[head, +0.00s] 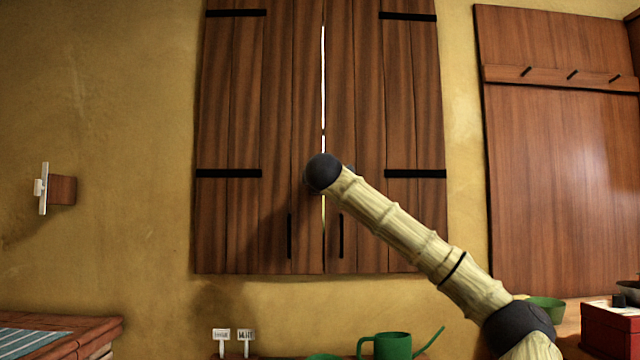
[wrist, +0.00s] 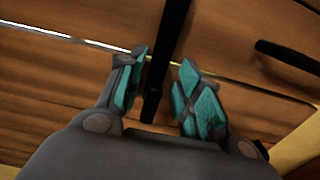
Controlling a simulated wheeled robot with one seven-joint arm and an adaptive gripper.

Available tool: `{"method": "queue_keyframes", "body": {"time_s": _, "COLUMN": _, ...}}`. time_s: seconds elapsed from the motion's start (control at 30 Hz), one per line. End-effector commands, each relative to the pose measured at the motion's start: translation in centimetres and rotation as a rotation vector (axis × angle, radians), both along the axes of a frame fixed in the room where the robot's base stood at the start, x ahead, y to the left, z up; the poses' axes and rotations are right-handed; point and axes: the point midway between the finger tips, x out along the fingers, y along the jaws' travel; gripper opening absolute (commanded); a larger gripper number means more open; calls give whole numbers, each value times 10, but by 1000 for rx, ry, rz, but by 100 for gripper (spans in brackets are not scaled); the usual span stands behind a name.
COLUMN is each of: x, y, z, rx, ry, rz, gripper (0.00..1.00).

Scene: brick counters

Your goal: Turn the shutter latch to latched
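The closed wooden shutters (head: 272,110) hang on the wall, with a thin bright gap between their two leaves. In the wrist view, a dark bar, which looks like the shutter latch (wrist: 173,38), lies across that gap on the wood (wrist: 70,85). My gripper (wrist: 165,62) is open, with its teal-padded fingers on either side of the bar. A small space shows between the bar and each fingertip. In the head view my arm's dark end covers the middle of the shutters, so the latch and my fingers are hidden there.
Two dark vertical handles (head: 289,235) (head: 341,235) sit low on the leaves; one also shows in the wrist view (wrist: 287,56). A green watering can (head: 391,346) and white labels (head: 221,335) stand below. A red box (head: 611,328) is at lower right.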

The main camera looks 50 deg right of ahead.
Motion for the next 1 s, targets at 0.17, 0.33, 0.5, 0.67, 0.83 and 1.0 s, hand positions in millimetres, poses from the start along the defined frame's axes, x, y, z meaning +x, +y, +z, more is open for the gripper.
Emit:
{"method": "queue_keyframes", "body": {"time_s": 0.17, "x": 0, "y": 5, "z": 2, "rx": -4, "ry": -1, "rz": 3, "gripper": 35}}
{"method": "queue_keyframes", "body": {"time_s": 0.33, "x": -8, "y": 12, "z": 3, "rx": -5, "ry": -1, "rz": 3, "gripper": 35}}
{"method": "queue_keyframes", "body": {"time_s": 0.5, "x": -28, "y": 28, "z": 2, "rx": -4, "ry": -2, "rz": 3, "gripper": 35}}
{"method": "queue_keyframes", "body": {"time_s": 0.67, "x": -50, "y": 47, "z": 0, "rx": -1, "ry": -2, "rz": 2, "gripper": 35}}
{"method": "queue_keyframes", "body": {"time_s": 0.83, "x": -69, "y": 66, "z": -1, "rx": 1, "ry": -1, "rz": 2, "gripper": 35}}
{"method": "queue_keyframes", "body": {"time_s": 1.0, "x": -81, "y": 76, "z": -1, "rx": 3, "ry": 0, "rz": 0, "gripper": 35}}
